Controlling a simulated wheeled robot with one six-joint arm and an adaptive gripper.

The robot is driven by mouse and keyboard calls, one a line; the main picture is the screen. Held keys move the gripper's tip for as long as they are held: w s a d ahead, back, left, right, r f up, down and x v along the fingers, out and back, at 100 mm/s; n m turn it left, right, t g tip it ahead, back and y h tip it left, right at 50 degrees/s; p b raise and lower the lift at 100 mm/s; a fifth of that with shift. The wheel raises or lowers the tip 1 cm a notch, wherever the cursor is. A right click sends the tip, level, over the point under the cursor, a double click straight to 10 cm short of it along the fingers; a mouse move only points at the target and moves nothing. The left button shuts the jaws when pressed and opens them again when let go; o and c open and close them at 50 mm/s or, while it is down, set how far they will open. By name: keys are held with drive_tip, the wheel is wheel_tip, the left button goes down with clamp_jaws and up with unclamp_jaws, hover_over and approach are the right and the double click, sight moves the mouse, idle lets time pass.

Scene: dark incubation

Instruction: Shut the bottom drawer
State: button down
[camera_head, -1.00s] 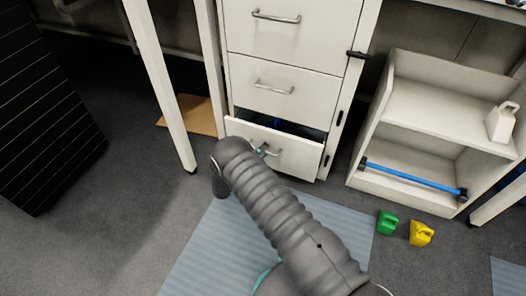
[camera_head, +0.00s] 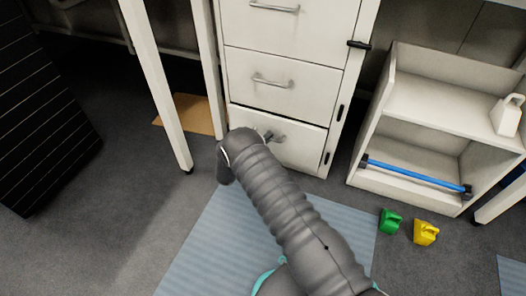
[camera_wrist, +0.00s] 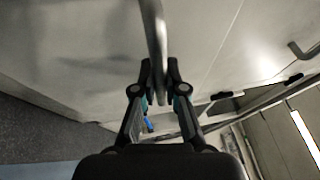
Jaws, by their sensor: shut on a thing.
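My gripper (camera_wrist: 159,72) is shut on the drawer's metal handle (camera_wrist: 153,30), whose bar runs between the two fingers. In the head view the handle (camera_head: 278,138) is partly hidden behind the end of my arm.
A white shelf unit (camera_head: 440,105) with a blue bar (camera_head: 415,174) stands at the right. A table leg (camera_head: 158,90) stands left of the cabinet. A blue mat (camera_head: 205,255) lies in front.

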drive_tip(key=w, duration=0.1)
drive_tip(key=w+b, duration=0.1)
drive_tip(key=shift+w+d, duration=0.3)
drive_tip(key=shift+d, duration=0.1)
drive_tip(key=c, duration=1.2)
unclamp_jaws()
drive_tip(key=shift+w+d, duration=0.1)
drive_tip(key=shift+d, duration=0.05)
drive_tip(key=v, duration=1.2)
